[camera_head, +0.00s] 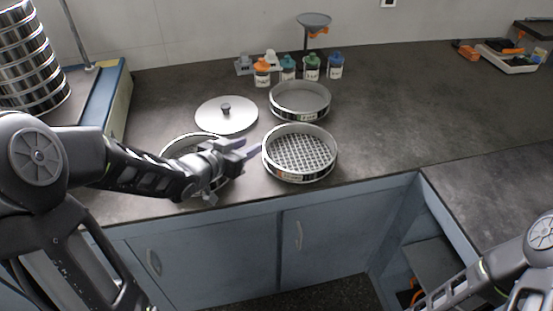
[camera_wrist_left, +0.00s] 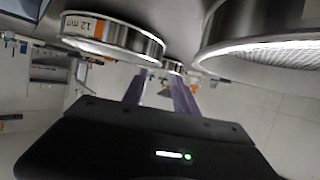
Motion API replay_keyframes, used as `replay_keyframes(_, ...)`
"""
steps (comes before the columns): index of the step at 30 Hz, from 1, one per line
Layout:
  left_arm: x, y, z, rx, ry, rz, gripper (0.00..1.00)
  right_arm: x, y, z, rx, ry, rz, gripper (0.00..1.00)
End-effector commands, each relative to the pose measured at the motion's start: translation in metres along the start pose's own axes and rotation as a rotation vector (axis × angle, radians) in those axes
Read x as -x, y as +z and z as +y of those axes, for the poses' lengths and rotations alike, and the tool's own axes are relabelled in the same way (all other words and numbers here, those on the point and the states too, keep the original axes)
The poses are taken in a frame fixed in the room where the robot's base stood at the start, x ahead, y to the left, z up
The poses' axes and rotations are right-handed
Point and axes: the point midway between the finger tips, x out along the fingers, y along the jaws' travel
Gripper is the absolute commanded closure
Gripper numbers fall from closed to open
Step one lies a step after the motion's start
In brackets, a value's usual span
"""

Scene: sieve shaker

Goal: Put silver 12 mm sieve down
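The silver 12 mm sieve (camera_head: 300,152) is a round, shallow metal ring with a coarse mesh floor. It sits upright on the dark counter near the front edge. Its "12 mm" label (camera_wrist_left: 90,28) shows in the wrist view. My left gripper (camera_head: 254,149) is just left of its rim, with its fingers apart and nothing seen between them. The fingers also show in the wrist view (camera_wrist_left: 158,92). I cannot tell whether a fingertip touches the rim. My right gripper is out of view; only part of that arm shows at the lower right.
Another round sieve (camera_head: 174,149) lies partly hidden under my left gripper. A lid with a knob (camera_head: 225,117) and a round pan (camera_head: 300,101) lie behind. Several jars (camera_head: 288,68) stand farther back. A sieve stack (camera_head: 28,60) is at left. The counter's right side is mostly clear.

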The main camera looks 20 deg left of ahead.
Motion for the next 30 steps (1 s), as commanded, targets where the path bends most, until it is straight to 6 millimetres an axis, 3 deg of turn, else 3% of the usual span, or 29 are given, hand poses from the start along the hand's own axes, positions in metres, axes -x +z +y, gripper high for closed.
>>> replay_keyframes(14,-0.004,-0.003,0.006,-0.033,0.017,0.028,0.65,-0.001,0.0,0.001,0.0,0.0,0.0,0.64)
replay_keyframes(24,-0.056,-0.004,0.007,-0.031,0.017,0.027,0.65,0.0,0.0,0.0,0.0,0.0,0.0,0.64)
replay_keyframes(30,-0.068,-0.005,0.007,-0.032,0.016,0.028,0.65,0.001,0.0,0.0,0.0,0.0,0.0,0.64)
